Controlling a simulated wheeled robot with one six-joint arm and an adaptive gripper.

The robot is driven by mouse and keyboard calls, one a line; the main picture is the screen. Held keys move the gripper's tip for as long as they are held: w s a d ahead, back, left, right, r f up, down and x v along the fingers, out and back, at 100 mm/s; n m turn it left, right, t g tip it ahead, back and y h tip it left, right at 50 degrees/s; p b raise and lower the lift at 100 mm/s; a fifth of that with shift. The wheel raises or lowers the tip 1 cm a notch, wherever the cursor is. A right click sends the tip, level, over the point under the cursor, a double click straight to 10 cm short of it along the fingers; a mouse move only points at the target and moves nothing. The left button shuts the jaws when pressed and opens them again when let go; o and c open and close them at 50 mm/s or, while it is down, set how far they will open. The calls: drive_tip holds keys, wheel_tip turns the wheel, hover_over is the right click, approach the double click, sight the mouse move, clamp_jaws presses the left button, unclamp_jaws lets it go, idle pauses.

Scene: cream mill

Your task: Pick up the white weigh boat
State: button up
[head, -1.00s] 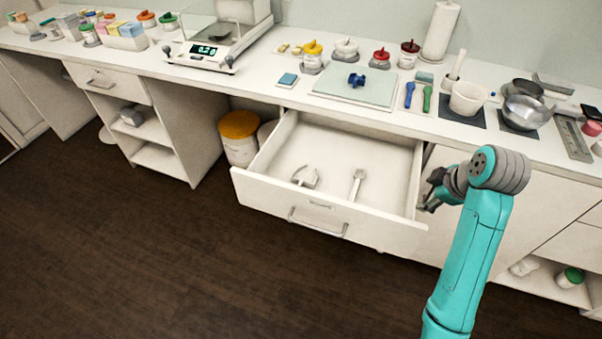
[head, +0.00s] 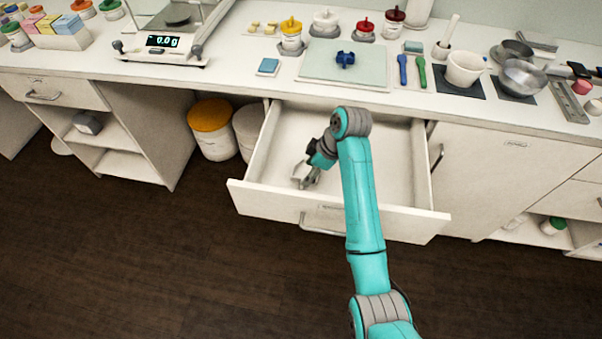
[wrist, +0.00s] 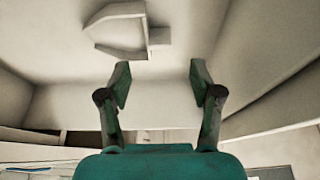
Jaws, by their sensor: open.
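A pale, boat-shaped piece (head: 297,178), which looks like the white weigh boat, lies on the floor of the open drawer. In the wrist view a pale pointed piece with a raised rim (wrist: 118,30) and a small block at its side shows beyond my fingertips, up and to the left. My gripper (wrist: 160,78) is open, with nothing between its fingers. In the head view my gripper (head: 310,172) is inside the drawer, close beside the boat and partly covering it. I cannot tell whether they touch.
The open drawer (head: 272,202) has walls around my gripper. The counter above holds a pale board (head: 322,66) with a blue piece (head: 345,59), a balance (head: 165,50), coloured-lid jars and a mortar (head: 464,68). An orange-lidded tub (head: 212,125) stands left of the drawer.

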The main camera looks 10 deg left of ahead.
sight(305, 173)
drive_tip(key=shift+d+x, duration=0.15)
drive_tip(key=shift+x, duration=1.5)
drive_tip(key=shift+d+x, duration=0.15)
drive_tip(key=shift+x, duration=1.5)
drive_tip(key=shift+f, duration=0.1)
drive_tip(key=c, duration=1)
